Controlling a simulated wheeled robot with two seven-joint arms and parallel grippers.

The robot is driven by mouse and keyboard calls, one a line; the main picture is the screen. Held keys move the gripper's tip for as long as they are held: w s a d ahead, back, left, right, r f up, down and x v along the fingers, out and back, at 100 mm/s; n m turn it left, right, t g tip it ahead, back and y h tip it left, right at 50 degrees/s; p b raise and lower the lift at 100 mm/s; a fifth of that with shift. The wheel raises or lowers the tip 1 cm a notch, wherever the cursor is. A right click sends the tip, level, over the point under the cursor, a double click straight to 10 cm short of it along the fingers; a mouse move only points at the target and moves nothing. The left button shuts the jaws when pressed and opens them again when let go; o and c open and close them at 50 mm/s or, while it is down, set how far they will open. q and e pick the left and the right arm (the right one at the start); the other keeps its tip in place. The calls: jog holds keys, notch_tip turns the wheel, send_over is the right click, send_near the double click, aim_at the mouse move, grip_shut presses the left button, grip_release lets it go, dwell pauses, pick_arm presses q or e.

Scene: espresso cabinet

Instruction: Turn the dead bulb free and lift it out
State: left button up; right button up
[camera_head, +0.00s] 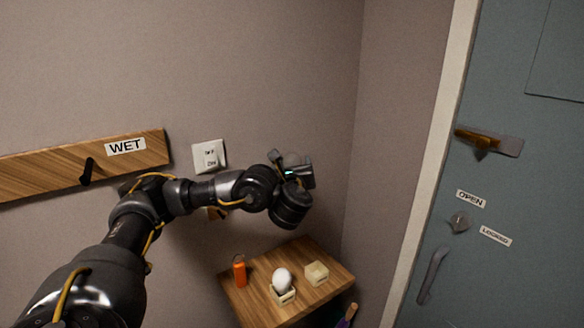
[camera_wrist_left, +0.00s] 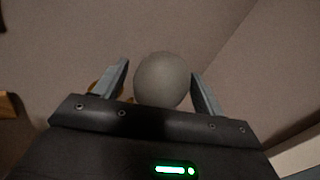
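The dead bulb is a dull grey globe (camera_wrist_left: 162,80) in the left wrist view, between the two fingers of my left gripper (camera_wrist_left: 160,82). A gap shows between the globe and the left finger; the right finger lies close to its edge. Brass-coloured parts show behind the globe and left finger. In the head view my left gripper (camera_head: 292,168) is up by the wall above the wooden shelf, and the bulb cannot be made out there. A white bulb (camera_head: 282,279) stands in a pale block on the shelf. My right gripper is not in view.
The wooden shelf (camera_head: 300,303) also holds an orange cylinder (camera_head: 239,271) and a second pale block (camera_head: 316,272). A switch plate (camera_head: 209,156) and a wooden rail (camera_head: 45,172) labelled WET are on the wall. A blue-grey door (camera_head: 530,190) with handles stands right.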

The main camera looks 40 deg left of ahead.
pick_arm(q)
jog(key=c, duration=0.9)
jog(key=shift+r+n+g+y+p, duration=0.15)
jog(key=shift+n+g+y+p, duration=0.25)
jog(key=shift+g+y+p, duration=0.25)
jog(key=shift+n+g+y+p, duration=0.65)
jog(key=shift+n+y+p, duration=0.05)
jog(key=shift+y, duration=0.05)
jog(key=o, duration=1.1)
jog(key=shift+c, duration=0.2)
